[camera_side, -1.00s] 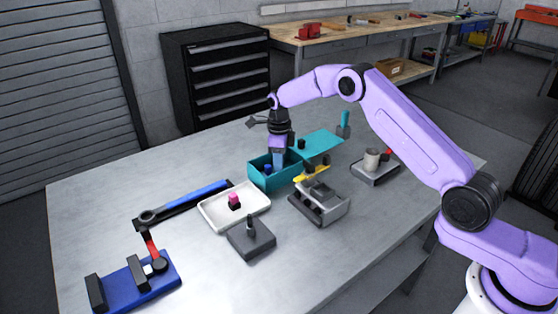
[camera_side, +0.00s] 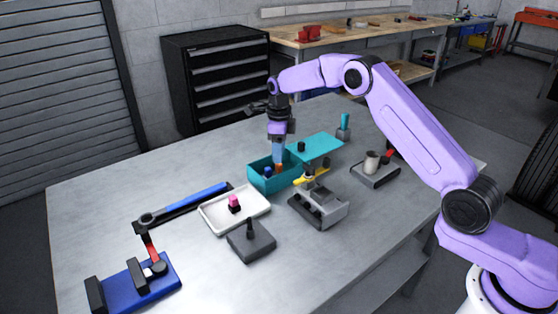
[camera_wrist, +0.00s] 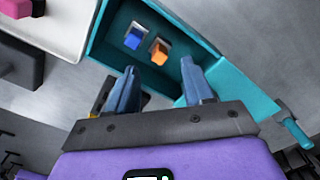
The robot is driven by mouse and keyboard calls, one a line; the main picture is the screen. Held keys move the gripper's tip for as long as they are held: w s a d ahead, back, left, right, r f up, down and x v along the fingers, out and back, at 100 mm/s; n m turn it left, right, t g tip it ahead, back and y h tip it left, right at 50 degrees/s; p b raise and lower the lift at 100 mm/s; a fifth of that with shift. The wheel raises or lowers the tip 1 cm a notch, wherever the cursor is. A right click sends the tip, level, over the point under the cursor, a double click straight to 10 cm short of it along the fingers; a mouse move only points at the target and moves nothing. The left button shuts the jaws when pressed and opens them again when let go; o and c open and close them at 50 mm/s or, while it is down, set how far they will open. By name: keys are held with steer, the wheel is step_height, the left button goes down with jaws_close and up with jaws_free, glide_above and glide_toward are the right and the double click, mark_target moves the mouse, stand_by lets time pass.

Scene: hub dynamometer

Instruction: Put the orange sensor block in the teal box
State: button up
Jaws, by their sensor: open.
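The teal box (camera_side: 262,182) stands open on the table, its lid (camera_side: 318,146) folded back to the right. In the wrist view the teal box (camera_wrist: 97,50) holds the orange sensor block (camera_wrist: 158,52), beside a blue block (camera_wrist: 133,38). In the side view a small bit of the orange block (camera_side: 279,168) shows below my fingertips, and the blue block (camera_side: 267,171) is left of it. My gripper (camera_side: 278,162) points down over the box. In the wrist view its fingers (camera_wrist: 160,78) are apart, with nothing between them.
A white tray (camera_side: 212,220) with a pink-topped block (camera_side: 234,203) is left of the box. A grey block with a peg (camera_side: 251,243), a grey fixture with a yellow part (camera_side: 325,212) and a grey stand (camera_side: 375,175) are nearby.

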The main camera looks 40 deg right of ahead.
step_height(320, 180, up, 7)
steer(key=s+a+r+n, duration=0.3)
steer(key=s+a+n, duration=0.2)
steer(key=s+n, duration=0.45)
steer(key=s+a+r+n, duration=0.3)
steer(key=s+a+n, duration=0.2)
steer(key=s+n, duration=0.45)
steer(key=s+d+f+n, duration=0.1)
steer(key=s+d+n, duration=0.2)
steer(key=s+n, duration=0.4)
steer(key=s+d+f+n, duration=0.1)
steer(key=s+d+n, duration=0.2)
steer(key=s, duration=0.9)
steer(key=s+d+f+n, duration=0.1)
steer(key=s+d+n, duration=0.2)
steer(key=s+n, duration=0.6)
steer(key=shift+s+d+n, duration=0.35)
steer(key=shift+n, duration=0.45)
steer(key=shift+r, duration=0.1)
